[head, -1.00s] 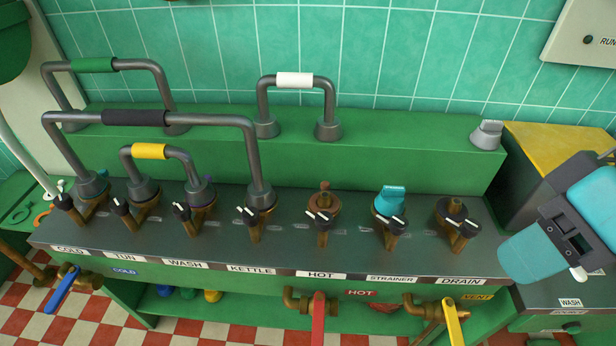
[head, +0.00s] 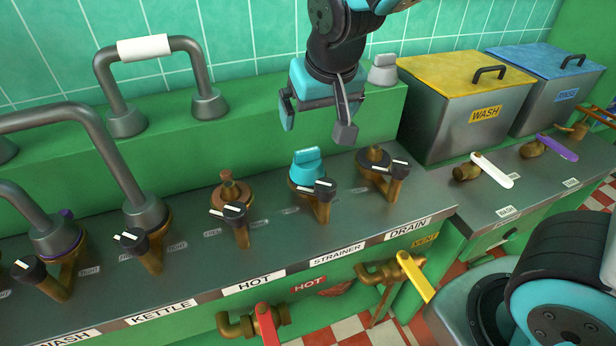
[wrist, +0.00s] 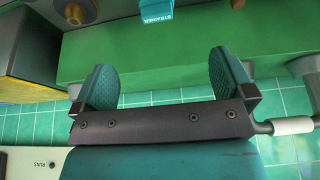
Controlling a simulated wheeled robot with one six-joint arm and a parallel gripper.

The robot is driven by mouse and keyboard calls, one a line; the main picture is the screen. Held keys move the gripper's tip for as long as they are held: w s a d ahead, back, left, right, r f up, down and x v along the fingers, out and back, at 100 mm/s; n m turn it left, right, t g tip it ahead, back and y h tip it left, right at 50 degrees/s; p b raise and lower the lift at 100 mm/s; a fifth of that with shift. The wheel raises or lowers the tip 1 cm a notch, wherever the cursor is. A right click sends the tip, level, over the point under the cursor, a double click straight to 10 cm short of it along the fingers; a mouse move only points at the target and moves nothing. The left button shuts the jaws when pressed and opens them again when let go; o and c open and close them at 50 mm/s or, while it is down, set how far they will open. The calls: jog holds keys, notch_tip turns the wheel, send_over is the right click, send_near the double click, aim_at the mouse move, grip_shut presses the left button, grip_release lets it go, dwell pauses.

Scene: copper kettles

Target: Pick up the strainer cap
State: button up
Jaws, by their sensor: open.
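The strainer cap (head: 306,165) is teal with a raised grip on top. It sits on the port behind the STRAINER label (head: 338,255), with a black-handled valve just in front of it. In the wrist view, part of the cap (wrist: 157,11) shows at the top edge with its lettering upside down. My gripper (head: 317,122) is open and empty, fingers hanging down. In the head view it appears just above the cap, apart from it. Both fingers (wrist: 167,82) show in the wrist view with nothing between them.
The brown HOT port (head: 231,192) stands left of the cap and the DRAIN port (head: 374,160) right. A green ledge (head: 240,140) runs behind, with a grey cap (head: 383,70) on it. A large pipe (head: 120,170) rises at left. The WASH tank (head: 465,115) stands at right.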

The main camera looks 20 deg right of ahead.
aim_at(309, 152)
jog(key=x, duration=1.1)
jog(key=shift+d, duration=0.1)
jog(key=shift+w+d+p+x, duration=0.1)
jog(key=shift+d+p+x, duration=0.1)
jog(key=shift+x, duration=1.2)
jog(key=shift+w+d+p+x, duration=0.1)
jog(key=shift+w+p+x, duration=0.05)
jog(key=shift+x, duration=1.2)
jog(key=shift+r, duration=0.15)
jog(key=shift+c, duration=0.2)
jog(key=c, duration=0.9)
